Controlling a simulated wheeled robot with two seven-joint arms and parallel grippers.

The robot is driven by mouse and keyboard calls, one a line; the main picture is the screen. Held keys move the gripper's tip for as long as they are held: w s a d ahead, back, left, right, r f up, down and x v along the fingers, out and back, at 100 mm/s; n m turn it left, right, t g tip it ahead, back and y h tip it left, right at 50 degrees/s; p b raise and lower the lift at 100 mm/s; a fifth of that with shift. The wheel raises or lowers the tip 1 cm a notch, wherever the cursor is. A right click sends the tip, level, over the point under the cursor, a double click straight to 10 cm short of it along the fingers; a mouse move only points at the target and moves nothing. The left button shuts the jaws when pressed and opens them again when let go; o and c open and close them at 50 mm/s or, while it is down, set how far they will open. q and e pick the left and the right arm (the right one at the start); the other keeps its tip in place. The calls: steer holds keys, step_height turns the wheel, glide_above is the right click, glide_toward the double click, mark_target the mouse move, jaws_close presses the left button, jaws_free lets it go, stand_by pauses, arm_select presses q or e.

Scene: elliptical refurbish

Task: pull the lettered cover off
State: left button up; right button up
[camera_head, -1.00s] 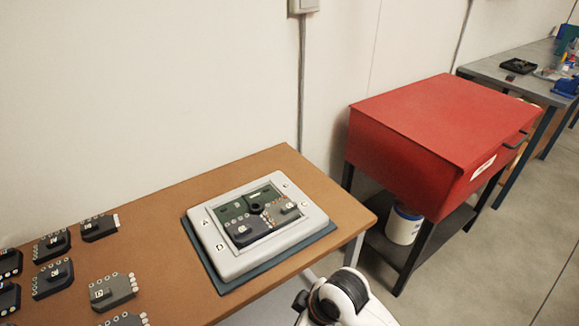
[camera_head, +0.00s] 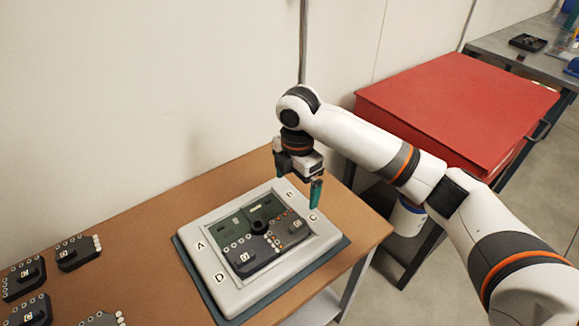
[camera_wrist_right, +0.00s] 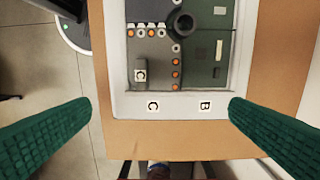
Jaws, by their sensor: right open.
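The lettered cover (camera_head: 208,264) is a light grey frame with rounded corners and the letters A, B, C and D. It lies flat on a dark base (camera_head: 336,254) on the brown table, around a group of dark modules (camera_head: 253,258) with a black knob (camera_head: 258,227) in the middle. My right gripper (camera_head: 313,192) hangs over the cover's right edge, near C and B. In the wrist view its green fingers are wide apart and empty, with the cover's C-B edge (camera_wrist_right: 178,106) between them. I see no contact. My left gripper is out of view.
Several loose modules (camera_head: 75,252) lie on the brown table (camera_head: 137,255) at the left. A red cabinet (camera_head: 455,105) stands to the right, behind my right arm. A grey bench (camera_head: 500,50) is farther back. The wall runs behind the table.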

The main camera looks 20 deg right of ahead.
mark_target(297, 217)
steer(key=f, duration=0.1)
steer(key=s+f, duration=0.1)
steer(key=f, duration=0.2)
steer(key=shift+s+p, duration=0.4)
steer(key=f, duration=0.3)
steer(key=shift+w+f, duration=0.2)
steer(key=shift+w, duration=0.1)
step_height(297, 217, down, 3)
steer(key=shift+f+p, duration=0.1)
steer(key=shift+p, duration=0.3)
steer(key=shift+f, duration=0.35)
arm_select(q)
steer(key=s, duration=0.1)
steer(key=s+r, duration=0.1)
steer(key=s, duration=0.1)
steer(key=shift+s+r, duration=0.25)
arm_select(e)
steer(key=c, duration=1.7)
steer(key=shift+c, duration=0.2)
